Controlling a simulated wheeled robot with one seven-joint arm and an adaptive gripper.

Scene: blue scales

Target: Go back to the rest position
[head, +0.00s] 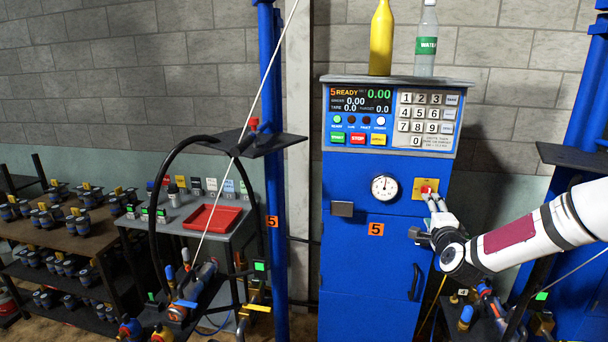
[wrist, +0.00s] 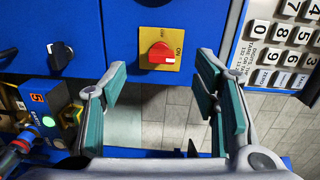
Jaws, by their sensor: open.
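My gripper (head: 435,203) is in front of the blue scale cabinet (head: 345,270), at its right side near the red rotary switch (head: 427,189) on a yellow plate. In the wrist view my gripper (wrist: 160,90) is open, with its green-padded fingers wide apart and nothing between them. The red switch (wrist: 160,54) shows beyond the fingertips, apart from them, with its handle lying level. My white arm reaches in from the right of the head view.
A yellow bottle (head: 381,40) and a water bottle (head: 427,45) stand on the cabinet top. A keypad (head: 428,118) and lit display (head: 361,100) face forward. To the left are a red tray (head: 212,218) on a grey table, a black hose and shelves of dark parts.

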